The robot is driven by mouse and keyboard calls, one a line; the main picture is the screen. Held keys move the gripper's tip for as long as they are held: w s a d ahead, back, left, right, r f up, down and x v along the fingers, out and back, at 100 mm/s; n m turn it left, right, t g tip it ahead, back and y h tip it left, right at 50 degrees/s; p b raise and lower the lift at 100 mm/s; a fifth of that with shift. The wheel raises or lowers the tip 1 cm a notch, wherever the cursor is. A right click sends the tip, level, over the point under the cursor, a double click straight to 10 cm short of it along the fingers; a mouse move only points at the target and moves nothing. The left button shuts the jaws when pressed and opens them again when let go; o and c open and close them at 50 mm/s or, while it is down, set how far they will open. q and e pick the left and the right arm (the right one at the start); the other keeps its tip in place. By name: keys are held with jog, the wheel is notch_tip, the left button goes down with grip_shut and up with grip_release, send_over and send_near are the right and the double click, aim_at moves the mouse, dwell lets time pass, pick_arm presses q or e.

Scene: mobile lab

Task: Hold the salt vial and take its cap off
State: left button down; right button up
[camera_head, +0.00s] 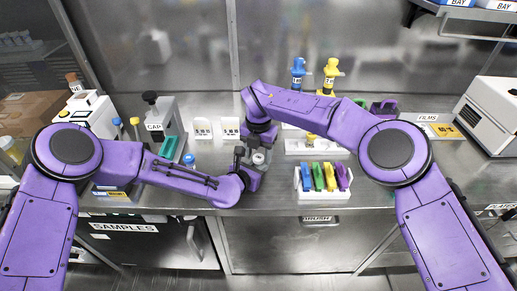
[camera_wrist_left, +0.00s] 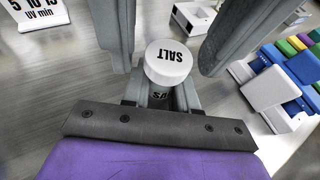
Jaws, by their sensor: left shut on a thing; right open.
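The salt vial (camera_wrist_left: 160,97) stands in my left gripper (camera_wrist_left: 162,95), with only a small part of its labelled body showing. Its white cap (camera_wrist_left: 168,62), marked SALT, is on top of it. In the head view the cap (camera_head: 259,157) is a small pale disc by the wrists. My left gripper (camera_head: 252,165) is shut on the vial there. My right gripper (camera_head: 257,152) is open just above and around it.
A white rack (camera_head: 322,195) with several coloured items stands to the right on the bench. Small white sign cards (camera_head: 203,128) stand behind the grippers. A grey CAP station (camera_head: 160,122) stands to the left. The bench front between them is clear.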

aim_at(259, 157)
jog(key=shift+c, duration=0.3)
grip_shut()
jog(key=n, duration=0.6)
jog(key=shift+r, duration=0.2)
jog(key=shift+r, duration=0.95)
jog(key=shift+r, duration=2.05)
pick_arm(q)
jog(key=c, duration=0.8)
grip_release()
